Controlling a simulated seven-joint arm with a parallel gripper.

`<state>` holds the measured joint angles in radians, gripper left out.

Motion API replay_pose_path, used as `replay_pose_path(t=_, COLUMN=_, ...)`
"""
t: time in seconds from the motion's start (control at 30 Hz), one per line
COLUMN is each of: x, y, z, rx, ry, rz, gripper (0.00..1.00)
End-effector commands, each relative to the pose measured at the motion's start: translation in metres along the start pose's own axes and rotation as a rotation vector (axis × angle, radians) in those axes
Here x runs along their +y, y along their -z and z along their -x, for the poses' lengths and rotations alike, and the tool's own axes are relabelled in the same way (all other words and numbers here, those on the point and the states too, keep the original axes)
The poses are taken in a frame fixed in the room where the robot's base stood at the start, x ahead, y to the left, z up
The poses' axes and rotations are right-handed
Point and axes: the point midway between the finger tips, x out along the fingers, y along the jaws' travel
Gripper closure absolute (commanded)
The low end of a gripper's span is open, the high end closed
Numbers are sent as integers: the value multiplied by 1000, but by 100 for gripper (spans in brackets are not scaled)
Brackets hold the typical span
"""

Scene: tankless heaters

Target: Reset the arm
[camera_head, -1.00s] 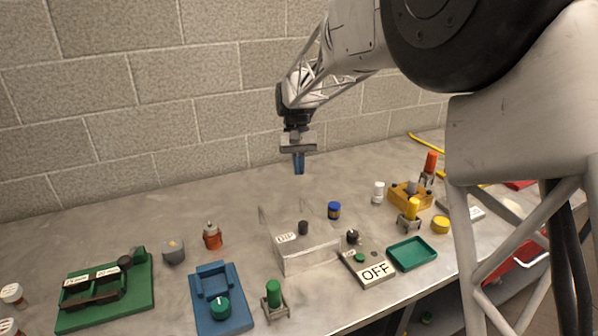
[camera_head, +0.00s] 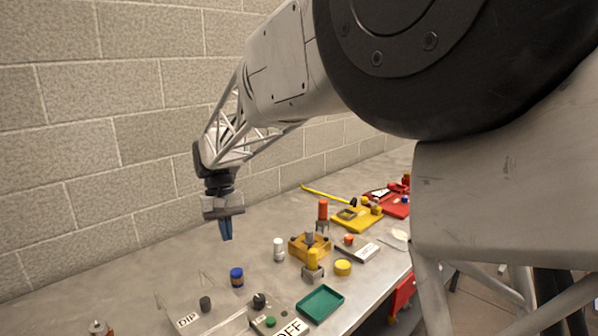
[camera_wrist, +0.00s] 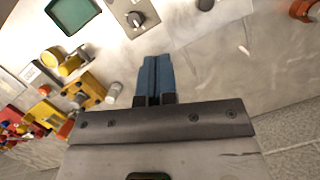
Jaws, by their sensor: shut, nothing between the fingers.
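My gripper (camera_head: 226,230) hangs from my arm above the back of the grey bench, pointing down. Its blue fingers are shut together with nothing between them. It also shows in the wrist view (camera_wrist: 155,75), where the closed fingers point toward the bench top. The fingers are apart from every object in sight. In the head view the nearest things are a blue-capped jar (camera_head: 237,277) below and a white bottle (camera_head: 279,249) to the right.
A yellow block (camera_head: 309,247), yellow-capped cylinder (camera_head: 313,262) and red-capped one (camera_head: 323,214) are right. A brick wall (camera_head: 150,120) backs the bench.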

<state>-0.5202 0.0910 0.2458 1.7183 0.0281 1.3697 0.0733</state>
Motion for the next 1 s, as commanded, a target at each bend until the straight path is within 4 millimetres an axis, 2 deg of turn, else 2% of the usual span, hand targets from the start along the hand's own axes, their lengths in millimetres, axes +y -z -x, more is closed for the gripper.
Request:
replay_pose_path(t=0.03, x=13, y=-14, z=4, rx=15, ry=5, rz=-14, gripper=100)
replay_pose_path(t=0.2, x=49, y=-54, z=7, rx=64, ry=17, rz=-56, gripper=100)
replay_pose_path(t=0.5, x=103, y=-128, z=5, rx=151, ry=32, rz=-131, gripper=100)
replay_pose_path(t=0.8, x=144, y=-204, z=-10, rx=236, ry=38, rz=-207, gripper=100)
replay_pose_path(t=1.0, x=164, y=-254, z=-26, rx=292, ry=38, rz=-259, gripper=100)
